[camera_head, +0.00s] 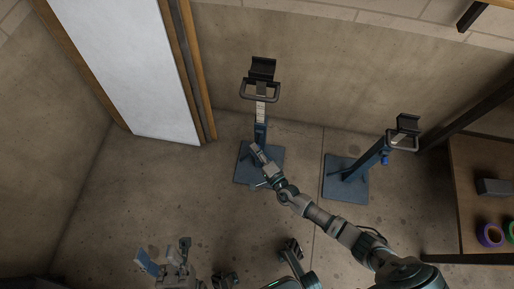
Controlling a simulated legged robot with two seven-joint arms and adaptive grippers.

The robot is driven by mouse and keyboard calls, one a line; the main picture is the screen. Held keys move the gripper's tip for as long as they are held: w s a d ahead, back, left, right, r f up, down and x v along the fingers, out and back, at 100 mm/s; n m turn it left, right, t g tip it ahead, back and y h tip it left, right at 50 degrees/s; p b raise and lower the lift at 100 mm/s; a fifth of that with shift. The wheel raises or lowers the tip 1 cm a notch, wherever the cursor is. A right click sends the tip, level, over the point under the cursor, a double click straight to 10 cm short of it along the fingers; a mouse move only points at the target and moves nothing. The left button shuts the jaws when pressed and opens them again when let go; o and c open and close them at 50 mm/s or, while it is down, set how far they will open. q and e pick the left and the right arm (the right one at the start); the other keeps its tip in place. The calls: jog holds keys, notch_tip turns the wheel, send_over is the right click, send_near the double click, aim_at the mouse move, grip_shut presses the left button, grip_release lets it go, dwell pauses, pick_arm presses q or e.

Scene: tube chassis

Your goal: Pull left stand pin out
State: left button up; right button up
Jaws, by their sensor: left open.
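The left stand has a blue square base (243,172), a blue post with a pale scale strip (261,112) and a dark cradle (262,69) with a handle on top. My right gripper (257,153) reaches in from the right to the lower post of this stand. It overlaps the post, and its fingers are too small to tell whether they are open or shut. I cannot make out the left stand's pin; the gripper may cover it. My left gripper (167,252) is open and empty at the bottom left, well away from the stand.
A second blue stand (362,162) leans to the right, with a blue knob (385,159) near its top. A wooden shelf (472,170) at the right holds a purple ring, a green ring and a dark block. A white panel (135,65) stands at the left.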

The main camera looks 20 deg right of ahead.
jog(key=shift+w+r, duration=0.1)
jog(key=shift+r, duration=0.05)
jog(key=s+d, duration=0.2)
jog(key=s, duration=0.9)
jog(key=shift+s+d, duration=0.15)
jog(key=shift+s, duration=0.25)
